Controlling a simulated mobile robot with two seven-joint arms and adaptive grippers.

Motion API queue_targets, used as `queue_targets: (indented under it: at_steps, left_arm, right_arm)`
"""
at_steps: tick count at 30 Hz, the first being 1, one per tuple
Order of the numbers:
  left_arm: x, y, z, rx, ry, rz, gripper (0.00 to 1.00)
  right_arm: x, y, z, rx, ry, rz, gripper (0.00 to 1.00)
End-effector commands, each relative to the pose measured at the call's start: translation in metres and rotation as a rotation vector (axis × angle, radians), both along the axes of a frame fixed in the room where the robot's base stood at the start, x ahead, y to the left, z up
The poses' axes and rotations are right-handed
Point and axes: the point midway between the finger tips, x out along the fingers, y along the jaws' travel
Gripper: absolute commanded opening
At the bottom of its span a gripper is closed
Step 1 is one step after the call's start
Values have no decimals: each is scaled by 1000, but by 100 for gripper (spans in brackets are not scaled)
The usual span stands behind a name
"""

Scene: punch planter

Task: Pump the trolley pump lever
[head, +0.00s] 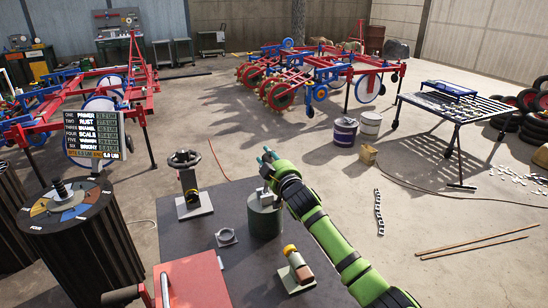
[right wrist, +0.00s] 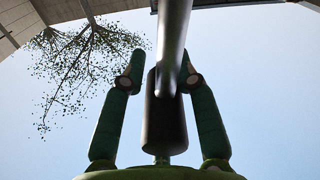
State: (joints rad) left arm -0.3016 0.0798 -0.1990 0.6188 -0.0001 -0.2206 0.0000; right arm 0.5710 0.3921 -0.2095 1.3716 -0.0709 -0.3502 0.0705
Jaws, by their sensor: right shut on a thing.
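My right gripper (head: 267,157) is at the end of the green arm, above the green cylinder (head: 264,220) on the dark mat. In the right wrist view, a grey bar with a dark grip (right wrist: 162,128), which looks like the pump lever, lies between the two green fingers of my right gripper (right wrist: 160,82). The fingers are shut on it. In the head view the hand hides the lever. The red trolley-like box (head: 195,283) is at the bottom edge, partly cut off. My left gripper is not in view.
A black handwheel stand (head: 190,185), a grey ring (head: 226,237) and a small block with an orange-topped part (head: 297,268) stand on the mat (head: 235,200). A drum with a coloured dial (head: 68,205) is at left.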

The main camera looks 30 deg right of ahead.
Motion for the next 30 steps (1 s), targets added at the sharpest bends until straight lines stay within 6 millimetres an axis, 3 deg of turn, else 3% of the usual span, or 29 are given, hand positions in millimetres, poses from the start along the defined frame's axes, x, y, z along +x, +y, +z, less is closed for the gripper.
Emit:
queue_targets:
  at_steps: [15, 30]
  left_arm:
    - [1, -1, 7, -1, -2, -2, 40]
    - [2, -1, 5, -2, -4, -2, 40]
  right_arm:
    - [3, 49, 2, -444, 20, 1, 0]
    - [4, 68, -5, -640, 31, 0, 0]
